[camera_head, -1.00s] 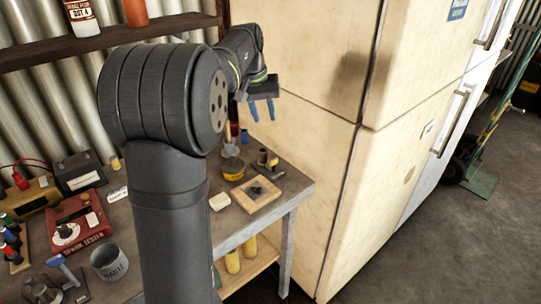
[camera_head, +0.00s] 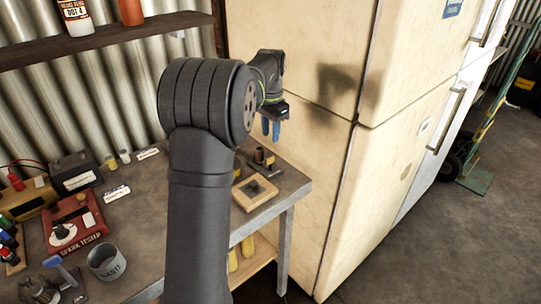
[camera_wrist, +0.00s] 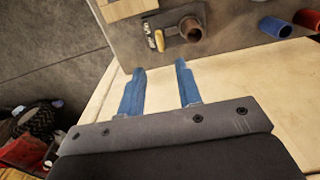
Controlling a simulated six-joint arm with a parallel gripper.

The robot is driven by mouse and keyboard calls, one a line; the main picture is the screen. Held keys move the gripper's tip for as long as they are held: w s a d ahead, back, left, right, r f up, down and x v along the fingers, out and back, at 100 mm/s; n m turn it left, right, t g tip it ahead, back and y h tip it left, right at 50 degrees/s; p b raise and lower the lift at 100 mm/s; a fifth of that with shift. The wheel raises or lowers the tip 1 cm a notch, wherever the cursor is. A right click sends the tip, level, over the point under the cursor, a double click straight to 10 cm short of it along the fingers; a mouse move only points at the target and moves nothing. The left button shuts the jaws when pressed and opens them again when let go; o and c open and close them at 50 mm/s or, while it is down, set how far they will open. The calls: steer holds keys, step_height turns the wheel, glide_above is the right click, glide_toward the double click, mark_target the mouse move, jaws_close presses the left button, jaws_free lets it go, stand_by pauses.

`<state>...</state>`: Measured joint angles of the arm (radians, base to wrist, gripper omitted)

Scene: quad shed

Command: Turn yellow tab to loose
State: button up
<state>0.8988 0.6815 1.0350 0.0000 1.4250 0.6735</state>
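In the wrist view a small yellow tab (camera_wrist: 160,40) lies beside a brown pipe-like fitting (camera_wrist: 191,30) on the grey bench top. In the head view the fitting (camera_head: 263,156) stands near the back right of the bench, just below my gripper; the tab is too small there to read its angle clearly. My gripper (camera_wrist: 160,67) has two blue fingers spread apart with nothing between them. In the head view my gripper (camera_head: 270,129) hangs above the bench's back corner, apart from the fitting. Any loose or tight marking is not readable.
A cream fridge (camera_head: 310,140) stands close to the right of my gripper. A wooden block with a dark piece (camera_head: 255,192) lies in front of the fitting. In the wrist view a blue cylinder (camera_wrist: 275,27) and a red cylinder (camera_wrist: 307,18) lie at right.

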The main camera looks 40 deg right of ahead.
mark_target(270, 164)
step_height(270, 164, down, 10)
steer(key=shift+r, duration=0.25)
jaws_close()
